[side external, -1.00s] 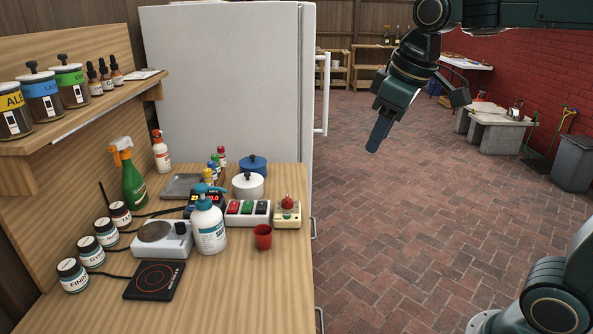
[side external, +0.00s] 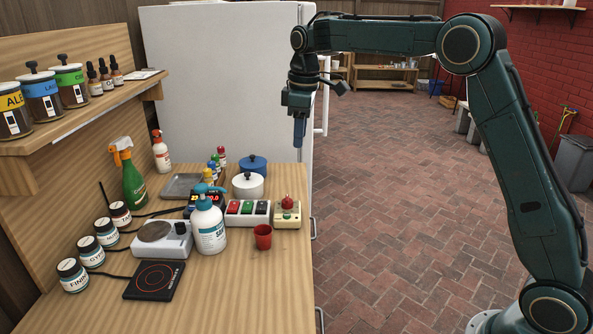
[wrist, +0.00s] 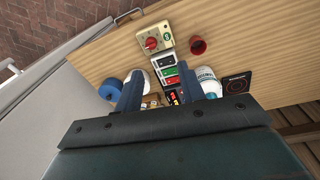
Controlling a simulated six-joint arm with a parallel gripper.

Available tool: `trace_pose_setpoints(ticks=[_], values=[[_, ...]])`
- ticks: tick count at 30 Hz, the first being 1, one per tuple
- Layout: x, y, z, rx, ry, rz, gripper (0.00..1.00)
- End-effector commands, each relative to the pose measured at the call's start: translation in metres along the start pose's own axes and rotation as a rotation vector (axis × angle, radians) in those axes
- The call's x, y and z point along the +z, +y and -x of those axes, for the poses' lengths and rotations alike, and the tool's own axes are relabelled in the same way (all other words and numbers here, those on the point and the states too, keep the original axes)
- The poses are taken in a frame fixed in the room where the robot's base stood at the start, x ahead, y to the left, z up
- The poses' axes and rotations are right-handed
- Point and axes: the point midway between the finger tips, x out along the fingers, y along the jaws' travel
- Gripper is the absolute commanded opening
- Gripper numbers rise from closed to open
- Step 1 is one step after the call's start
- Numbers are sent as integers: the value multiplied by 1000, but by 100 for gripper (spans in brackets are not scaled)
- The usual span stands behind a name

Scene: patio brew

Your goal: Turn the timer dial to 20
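A cream box (side external: 287,218) with a red round knob (side external: 287,201) stands near the table's right edge; it looks like the timer, but I cannot read its marks. The knob also shows at the top of the wrist view (wrist: 151,43). My gripper (side external: 298,145) points down in the air, above and behind the box in the side view. In the wrist view its two blue fingers (wrist: 161,74) are spread apart with nothing held between them. The knob lies beyond the fingertips, untouched.
A switch box (side external: 248,211) with red, green and dark switches stands left of the cream box. A red cup (side external: 263,236), a white pump bottle (side external: 210,227), a white pot (side external: 248,185) and a blue pot (side external: 253,164) are close by. A white fridge (side external: 220,75) stands behind.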

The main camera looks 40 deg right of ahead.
Motion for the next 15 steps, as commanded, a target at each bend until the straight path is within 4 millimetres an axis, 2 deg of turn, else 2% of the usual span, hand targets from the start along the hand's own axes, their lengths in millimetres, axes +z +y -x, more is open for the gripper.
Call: trace_pose_setpoints(ticks=[3,9,15], values=[[-14,15,-25,-21,-24,44,39],[-29,33,-59,-49,-52,109,39],[-35,40,-78,-64,-66,145,39]])
